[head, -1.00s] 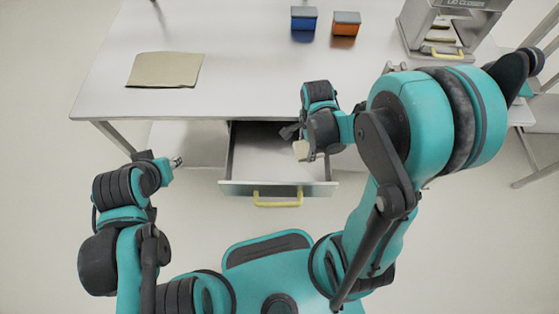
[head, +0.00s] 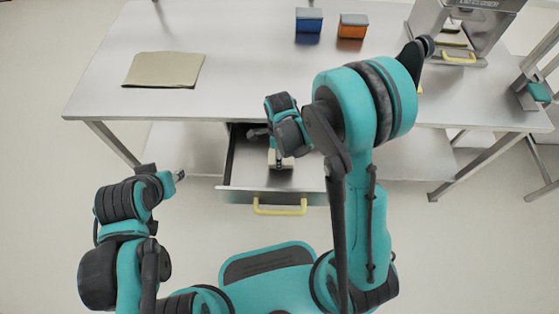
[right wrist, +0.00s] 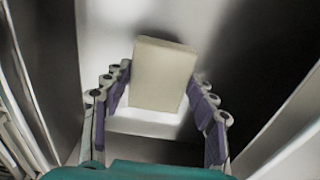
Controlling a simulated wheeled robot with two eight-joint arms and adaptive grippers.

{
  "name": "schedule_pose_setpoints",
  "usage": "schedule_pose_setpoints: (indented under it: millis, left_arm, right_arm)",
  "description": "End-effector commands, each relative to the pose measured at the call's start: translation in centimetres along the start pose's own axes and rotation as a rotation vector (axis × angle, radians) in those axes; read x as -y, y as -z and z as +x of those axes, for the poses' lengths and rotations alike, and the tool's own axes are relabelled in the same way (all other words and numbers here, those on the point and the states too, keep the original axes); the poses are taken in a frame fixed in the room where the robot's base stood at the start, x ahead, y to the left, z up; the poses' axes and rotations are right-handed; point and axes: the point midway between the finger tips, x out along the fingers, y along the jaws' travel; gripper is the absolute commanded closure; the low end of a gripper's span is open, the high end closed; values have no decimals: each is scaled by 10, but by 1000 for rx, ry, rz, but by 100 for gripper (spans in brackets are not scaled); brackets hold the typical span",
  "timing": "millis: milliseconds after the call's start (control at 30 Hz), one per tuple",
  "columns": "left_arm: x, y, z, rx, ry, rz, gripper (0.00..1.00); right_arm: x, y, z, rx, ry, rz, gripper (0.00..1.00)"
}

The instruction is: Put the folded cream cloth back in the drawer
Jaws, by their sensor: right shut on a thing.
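The open drawer (head: 236,195) sticks out from under the table with its yellow handle (head: 280,207) toward me. My right gripper (head: 280,157) is over the drawer's inside, pointing down. It is shut on the folded cream cloth (head: 286,163), a small block that also shows between the fingers in the right wrist view (right wrist: 163,75). The cloth is within the drawer's outline; I cannot tell whether it touches the drawer floor. My left gripper (head: 179,175) is empty, left of the drawer, and its opening is too small to read.
A flat beige mat (head: 163,69) lies on the metal table (head: 230,60) at left. A blue box (head: 309,20) and an orange box (head: 352,26) stand at the back. A grey machine (head: 462,30) stands at the back right. The table's middle is clear.

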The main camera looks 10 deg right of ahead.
Motion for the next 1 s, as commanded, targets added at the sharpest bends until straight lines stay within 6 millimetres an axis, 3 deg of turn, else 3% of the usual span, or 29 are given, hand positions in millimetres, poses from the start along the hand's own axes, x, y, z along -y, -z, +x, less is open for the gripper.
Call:
schedule_pose_setpoints:
  millis: [233,633,667,733,1000]
  left_arm:
    - [0,-13,18,0,0,0,64]
    - [0,-14,20,0,0,0,64]
    - [0,-14,19,0,0,0,64]
    - [0,-14,19,0,0,0,64]
    - [0,-13,19,0,0,0,64]
  right_arm:
    - [0,0,38,0,0,0,74]
    - [0,0,41,0,0,-1,74]
    - [0,0,41,0,0,-1,37]
    - [0,0,40,0,0,-1,22]
    - [0,0,40,0,0,-1,22]
